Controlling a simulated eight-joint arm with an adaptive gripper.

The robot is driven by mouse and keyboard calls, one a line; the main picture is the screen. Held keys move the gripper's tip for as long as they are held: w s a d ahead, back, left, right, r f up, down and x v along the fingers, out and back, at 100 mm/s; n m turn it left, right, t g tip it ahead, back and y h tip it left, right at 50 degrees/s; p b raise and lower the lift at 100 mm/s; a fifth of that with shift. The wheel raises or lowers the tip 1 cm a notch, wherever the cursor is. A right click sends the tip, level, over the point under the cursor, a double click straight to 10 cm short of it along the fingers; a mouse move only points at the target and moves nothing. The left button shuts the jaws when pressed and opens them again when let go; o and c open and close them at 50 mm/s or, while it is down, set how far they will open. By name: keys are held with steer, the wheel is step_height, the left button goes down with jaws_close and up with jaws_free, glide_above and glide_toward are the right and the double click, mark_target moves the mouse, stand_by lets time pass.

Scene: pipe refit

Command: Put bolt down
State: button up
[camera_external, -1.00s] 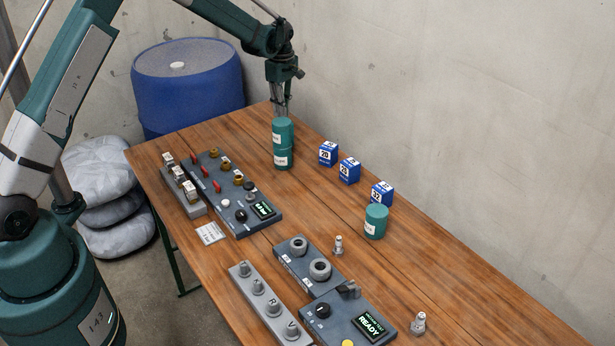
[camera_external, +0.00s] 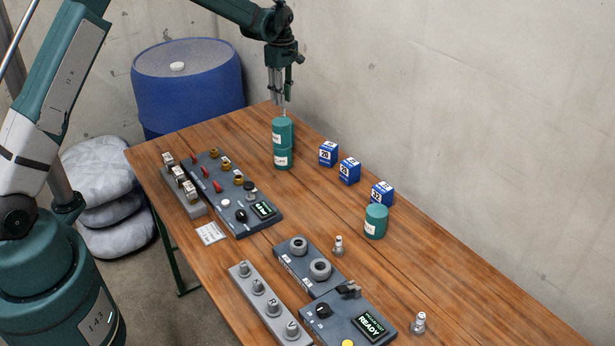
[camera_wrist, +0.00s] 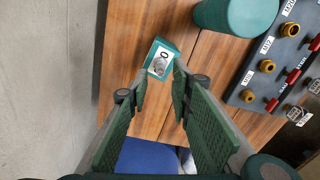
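A small grey metal piece (camera_wrist: 159,68), which looks like the bolt, sits on a teal block with a white label (camera_wrist: 165,48) in the wrist view. My gripper (camera_wrist: 161,74) has its two green-padded fingers spread on either side of it, with no contact visible. In the external view my gripper (camera_external: 281,108) points down just above and behind the two stacked teal canisters (camera_external: 283,145). The canisters hide the teal block there, and the bolt is too small to make out clearly.
The dark panel with red levers and brass fittings (camera_external: 228,190) lies left of the canisters. Blue numbered boxes (camera_external: 349,170) and a single teal canister (camera_external: 376,222) stand to the right. A blue drum (camera_external: 188,90) stands beyond the table end. Small metal fittings (camera_external: 338,245) stand nearer.

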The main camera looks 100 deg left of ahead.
step_height(320, 180, up, 7)
stand_by(0.4)
stand_by(0.5)
stand_by(0.4)
